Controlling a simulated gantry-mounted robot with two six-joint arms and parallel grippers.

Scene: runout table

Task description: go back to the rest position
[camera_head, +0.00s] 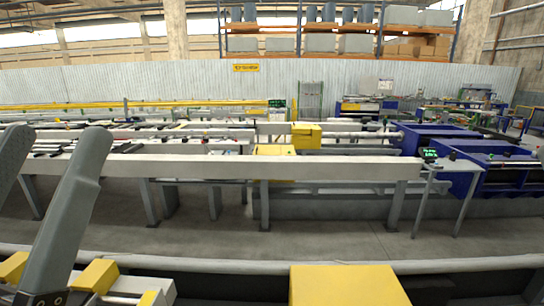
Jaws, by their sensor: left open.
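My left gripper (56,140) is at the far left, close to the camera, with its grey fingers pointing up. The two fingers stand apart with nothing between them, so it is open and empty. One finger is partly cut off by the left edge of the picture. My right gripper is not in view.
A long pale beam (230,166) of the runout table crosses the middle on grey legs. Yellow blocks (98,275) lie low at the left; a large yellow box (345,286) is at the bottom. Blue machinery (465,180) stands right. Grey floor (330,240) between is clear.

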